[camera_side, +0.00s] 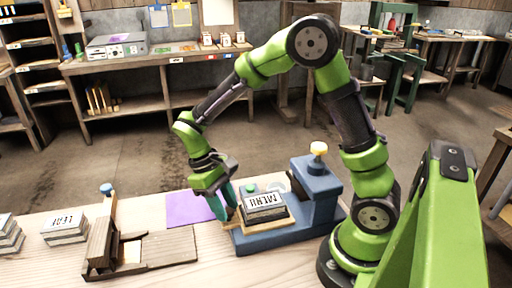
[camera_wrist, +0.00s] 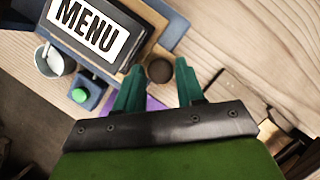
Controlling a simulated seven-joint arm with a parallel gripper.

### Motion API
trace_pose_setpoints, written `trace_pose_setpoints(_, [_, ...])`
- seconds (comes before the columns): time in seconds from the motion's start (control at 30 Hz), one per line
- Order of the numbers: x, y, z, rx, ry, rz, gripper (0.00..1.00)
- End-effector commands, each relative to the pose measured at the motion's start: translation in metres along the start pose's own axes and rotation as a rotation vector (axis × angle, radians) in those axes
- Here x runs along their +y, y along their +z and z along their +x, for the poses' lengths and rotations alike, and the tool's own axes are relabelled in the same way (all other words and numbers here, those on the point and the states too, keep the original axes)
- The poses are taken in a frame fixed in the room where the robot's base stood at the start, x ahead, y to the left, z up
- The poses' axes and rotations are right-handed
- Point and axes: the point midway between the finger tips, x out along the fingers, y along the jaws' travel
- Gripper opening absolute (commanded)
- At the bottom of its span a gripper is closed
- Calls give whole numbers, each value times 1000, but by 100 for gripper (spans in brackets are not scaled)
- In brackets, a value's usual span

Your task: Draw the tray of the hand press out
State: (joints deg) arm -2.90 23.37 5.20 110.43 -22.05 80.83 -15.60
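The blue hand press (camera_side: 275,237) stands on the wooden bench, with a tan tray (camera_side: 284,222) in its base. A dark block marked MENU (camera_side: 264,204) lies on the tray; it also shows in the wrist view (camera_wrist: 88,27). A round brown knob (camera_wrist: 160,70) sits at the tray's near end. My gripper (camera_side: 226,208) points down at the press's left end. In the wrist view my gripper's (camera_wrist: 160,78) teal fingers are apart, with the knob between their tips. A gap shows beside the knob; whether either finger touches it is unclear.
A purple sheet (camera_side: 188,209) lies left of the press. Further left are a wooden fixture (camera_side: 150,249) and a block marked LEAF (camera_side: 65,228). A green button (camera_wrist: 79,95) and a grey cup (camera_wrist: 52,61) are beside the press.

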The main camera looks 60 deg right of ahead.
Motion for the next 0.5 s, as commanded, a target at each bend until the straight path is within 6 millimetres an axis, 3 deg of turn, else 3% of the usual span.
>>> trace_pose_setpoints(0.33, [0, 0, -2, -3, -1, 1, 41])
trace_pose_setpoints(0.5, [0, 0, -23, 1, -1, 1, 41])
